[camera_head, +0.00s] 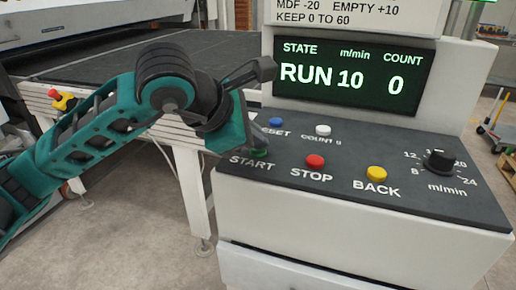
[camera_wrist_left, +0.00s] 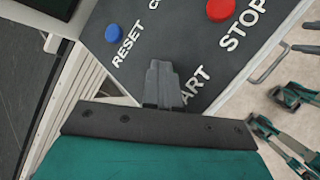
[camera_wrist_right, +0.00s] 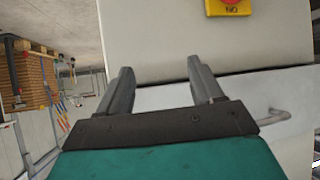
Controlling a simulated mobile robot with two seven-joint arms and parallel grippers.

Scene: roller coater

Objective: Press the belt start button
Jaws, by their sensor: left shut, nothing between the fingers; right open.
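The control panel (camera_head: 345,205) has a dark sloped top with the label START (camera_head: 252,162) at its left end. My left gripper (camera_head: 257,147) is shut and empty, its tips down at the spot just above that label. The start button itself is hidden behind the gripper. In the left wrist view the shut fingers (camera_wrist_left: 158,75) cover the start of the START label; whether they touch the button cannot be told. The display (camera_head: 350,78) reads RUN, 10 m/min, count 0. My right gripper (camera_wrist_right: 158,78) is open and empty before a pale cabinet front.
Beside START sit the red STOP button (camera_head: 315,161), blue RESET button (camera_head: 276,122), white COUNT button (camera_head: 323,130), yellow BACK button (camera_head: 376,173) and black speed knob (camera_head: 438,160). A red-and-yellow button (camera_head: 62,100) is on the conveyor's side. A handle (camera_wrist_right: 274,117) juts from the cabinet.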

